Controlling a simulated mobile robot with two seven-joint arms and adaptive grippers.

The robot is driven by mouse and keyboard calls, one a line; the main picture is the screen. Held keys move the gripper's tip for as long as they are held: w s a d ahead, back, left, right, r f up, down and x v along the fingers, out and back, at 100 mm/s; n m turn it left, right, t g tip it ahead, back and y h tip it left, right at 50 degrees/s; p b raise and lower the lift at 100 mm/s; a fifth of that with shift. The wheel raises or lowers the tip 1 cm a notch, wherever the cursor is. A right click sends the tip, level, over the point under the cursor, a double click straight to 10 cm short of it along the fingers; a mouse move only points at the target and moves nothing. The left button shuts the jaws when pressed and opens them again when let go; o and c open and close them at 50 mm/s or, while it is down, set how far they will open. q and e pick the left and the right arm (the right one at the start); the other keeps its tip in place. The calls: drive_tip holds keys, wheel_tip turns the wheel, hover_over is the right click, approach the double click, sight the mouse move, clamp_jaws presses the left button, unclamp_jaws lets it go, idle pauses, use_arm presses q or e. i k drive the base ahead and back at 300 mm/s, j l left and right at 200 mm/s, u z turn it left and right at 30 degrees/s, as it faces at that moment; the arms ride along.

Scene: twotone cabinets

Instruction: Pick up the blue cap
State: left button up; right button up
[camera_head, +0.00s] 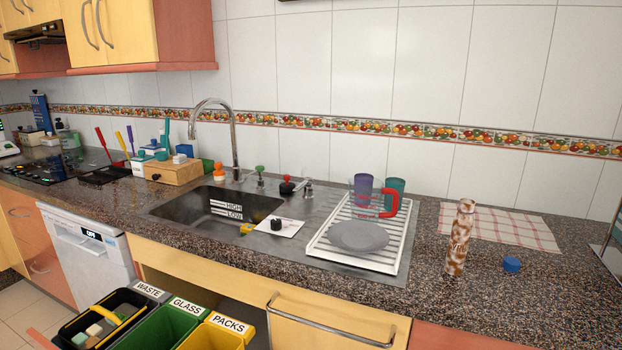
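The blue cap (512,264) is a small, short, round cap lying on the dark speckled countertop at the right. It stands alone, to the right of a brown-and-white patterned bottle (459,238) and in front of a checked cloth. The cap and the bottle are apart. Neither my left gripper nor my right gripper shows in the head view.
The checked cloth (500,226) lies behind the cap. Counter around the cap is clear. Bins (172,318) stand below, front left.

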sight(511, 263)
drive_tip(key=u, duration=1.4)
drive_tip(key=z, duration=2.25)
drive_tip(key=k+l+z, duration=0.1)
drive_tip(key=l, duration=0.45)
drive_tip(key=k+l, duration=0.1)
drive_tip(key=l, duration=0.45)
drive_tip(key=z, duration=0.05)
